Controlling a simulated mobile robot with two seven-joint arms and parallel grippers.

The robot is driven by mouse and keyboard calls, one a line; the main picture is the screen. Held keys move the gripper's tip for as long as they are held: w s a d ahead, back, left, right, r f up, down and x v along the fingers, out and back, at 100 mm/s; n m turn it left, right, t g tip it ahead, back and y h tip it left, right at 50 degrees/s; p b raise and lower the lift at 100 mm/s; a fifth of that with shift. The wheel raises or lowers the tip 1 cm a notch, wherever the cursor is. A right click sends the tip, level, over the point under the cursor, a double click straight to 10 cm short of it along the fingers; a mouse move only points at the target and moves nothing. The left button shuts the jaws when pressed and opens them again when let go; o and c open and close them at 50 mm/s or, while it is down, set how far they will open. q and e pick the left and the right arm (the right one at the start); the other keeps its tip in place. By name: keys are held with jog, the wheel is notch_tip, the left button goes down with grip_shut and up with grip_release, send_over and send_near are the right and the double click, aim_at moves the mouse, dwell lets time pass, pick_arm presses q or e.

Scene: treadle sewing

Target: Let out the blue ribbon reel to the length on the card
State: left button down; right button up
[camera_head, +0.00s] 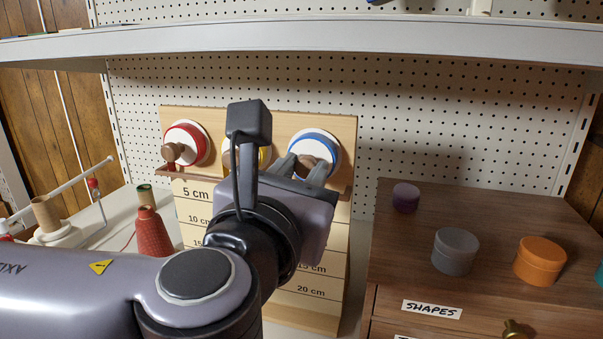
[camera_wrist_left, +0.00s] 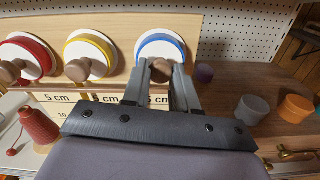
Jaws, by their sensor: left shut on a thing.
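The blue ribbon reel (camera_head: 318,146), a white disc with a blue rim, is mounted at the right of a wooden board. It also shows in the left wrist view (camera_wrist_left: 160,45). My left gripper (camera_wrist_left: 160,75) is shut on the brown knob (camera_wrist_left: 161,68) at the reel's lower front, one finger on each side. In the head view my left gripper (camera_head: 304,168) hides the knob and part of the scale. The length scale (camera_head: 192,191) below the reels is marked from 5 cm to 20 cm. No blue ribbon tail and no separate length card can be made out.
A red reel (camera_head: 187,140) and a mostly hidden yellow reel (camera_wrist_left: 88,52) sit left of it. A red thread cone (camera_head: 152,232) stands left of the board. A wooden cabinet (camera_head: 490,205) with several round boxes stands right. A shelf (camera_head: 330,38) runs above.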

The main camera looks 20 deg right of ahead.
pick_arm(q)
jog(key=shift+f, duration=0.1)
dwell(0.4)
jog(key=c, duration=0.9)
grip_release()
jog(key=shift+b+v, duration=1)
jog(key=shift+v, duration=2.65)
jog(key=shift+w, duration=0.1)
